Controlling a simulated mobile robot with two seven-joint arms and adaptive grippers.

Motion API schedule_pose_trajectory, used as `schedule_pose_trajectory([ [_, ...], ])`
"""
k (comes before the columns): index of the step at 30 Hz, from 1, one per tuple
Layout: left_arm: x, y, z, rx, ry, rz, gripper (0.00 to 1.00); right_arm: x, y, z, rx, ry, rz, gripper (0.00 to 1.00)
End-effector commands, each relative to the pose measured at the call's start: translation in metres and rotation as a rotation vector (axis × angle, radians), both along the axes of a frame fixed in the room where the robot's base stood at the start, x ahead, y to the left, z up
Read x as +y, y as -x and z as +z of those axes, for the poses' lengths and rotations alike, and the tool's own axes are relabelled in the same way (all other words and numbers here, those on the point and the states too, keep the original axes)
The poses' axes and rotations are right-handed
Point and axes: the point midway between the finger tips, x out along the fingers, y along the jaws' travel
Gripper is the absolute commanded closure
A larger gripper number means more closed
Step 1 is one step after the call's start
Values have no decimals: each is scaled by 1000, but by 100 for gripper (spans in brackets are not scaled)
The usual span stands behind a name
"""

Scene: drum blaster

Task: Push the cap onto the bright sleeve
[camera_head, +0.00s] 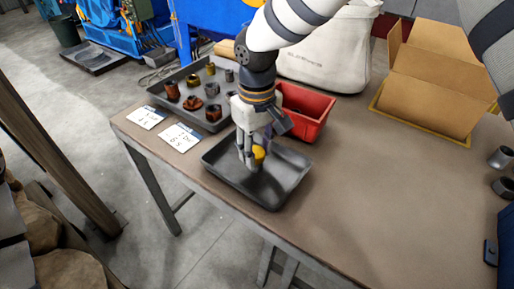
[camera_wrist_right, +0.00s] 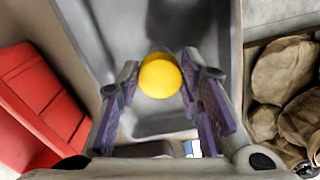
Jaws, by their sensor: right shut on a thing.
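My right gripper (camera_head: 250,158) reaches down into the dark grey tray (camera_head: 290,184) at the table's near edge. Its fingers are closed around a round yellow cap (camera_head: 259,153). In the right wrist view the cap (camera_wrist_right: 160,76) shows as a yellow disc between the fingertips, with the tray floor (camera_wrist_right: 165,127) around it. What lies under the cap is hidden, so I cannot tell whether a sleeve is there. I cannot pick out the bright sleeve with certainty. My left gripper is not in view.
A second tray (camera_head: 158,99) holds several rusty and dark fittings. A red bin (camera_head: 306,112) stands close behind the gripper. Two white cards (camera_head: 180,137) lie left. An open cardboard box (camera_head: 435,82) and metal cylinders (camera_head: 500,157) are right. The table's middle right is clear.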

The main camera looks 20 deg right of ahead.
Motion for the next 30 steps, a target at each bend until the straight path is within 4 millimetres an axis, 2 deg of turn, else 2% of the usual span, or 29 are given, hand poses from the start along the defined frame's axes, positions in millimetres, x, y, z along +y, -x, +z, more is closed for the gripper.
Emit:
schedule_pose_trajectory([
  [25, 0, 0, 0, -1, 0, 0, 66, 0, 0, -6, 1, 0, 0, 80],
  [26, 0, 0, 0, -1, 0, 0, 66, 0, 0, -6, 1, 0, 0, 60],
  [27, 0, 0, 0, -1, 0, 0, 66, 0, 0, -6, 1, 0, 0, 51],
  [28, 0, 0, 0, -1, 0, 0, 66, 0, 0, -6, 1, 0, 0, 44],
  [30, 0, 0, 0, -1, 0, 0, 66, 0, 0, -6, 1, 0, 0, 43],
])
